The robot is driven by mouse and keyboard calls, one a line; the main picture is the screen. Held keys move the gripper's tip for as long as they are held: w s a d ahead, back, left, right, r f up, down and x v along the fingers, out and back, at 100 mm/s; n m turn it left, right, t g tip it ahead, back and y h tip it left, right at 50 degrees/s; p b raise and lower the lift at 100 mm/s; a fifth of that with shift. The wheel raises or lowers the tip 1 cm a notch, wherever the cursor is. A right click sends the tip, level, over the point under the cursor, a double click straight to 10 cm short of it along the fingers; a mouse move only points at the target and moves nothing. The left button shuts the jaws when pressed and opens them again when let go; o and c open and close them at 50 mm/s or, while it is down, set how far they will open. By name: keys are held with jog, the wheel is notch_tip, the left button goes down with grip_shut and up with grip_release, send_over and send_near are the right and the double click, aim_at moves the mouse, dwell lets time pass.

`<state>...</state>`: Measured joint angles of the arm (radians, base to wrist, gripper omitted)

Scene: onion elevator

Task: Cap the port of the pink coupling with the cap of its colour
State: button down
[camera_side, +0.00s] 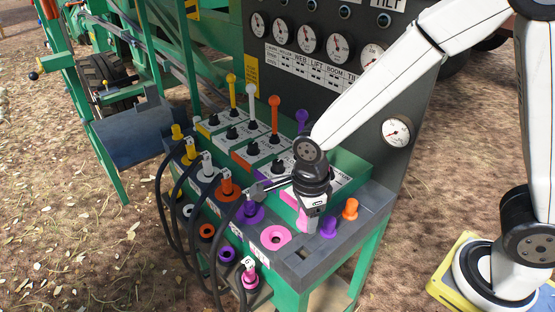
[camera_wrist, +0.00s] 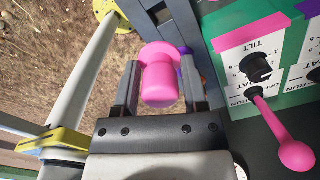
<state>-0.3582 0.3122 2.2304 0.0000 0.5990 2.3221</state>
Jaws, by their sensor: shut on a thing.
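My gripper (camera_side: 309,214) is shut on a pink cap, over the right end of the bench. The pink cap (camera_wrist: 161,84) sits between the two fingers in the wrist view, its wide flange toward the fingertips' far side. The pink coupling's port (camera_side: 276,238) is a pink ring with an open hole on the bench's front, left of and apart from my gripper. A pink plug (camera_side: 250,279) with a hose sits lower down.
A purple cap (camera_side: 328,227) and an orange cap (camera_side: 350,208) stand just right of my gripper. Levers, including a pink one (camera_wrist: 292,150), rise behind. Several black hoses hang at the left. A purple coupling (camera_side: 250,213) adjoins the pink port.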

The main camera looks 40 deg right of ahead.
dwell(0.3)
jog(key=shift+w+f, duration=0.35)
jog(key=shift+w, duration=0.45)
jog(key=w+f, duration=0.5)
jog(key=w, duration=0.3)
jog(key=shift+w+d+f, duration=0.2)
jog(key=shift+d, duration=0.05)
jog(key=shift+f, duration=0.15)
jog(key=shift+f, duration=2.95)
jog(key=shift+f, duration=1.15)
dwell(0.7)
dwell(0.4)
jog(key=shift+c, duration=0.2)
grip_release()
jog(key=shift+o, duration=0.2)
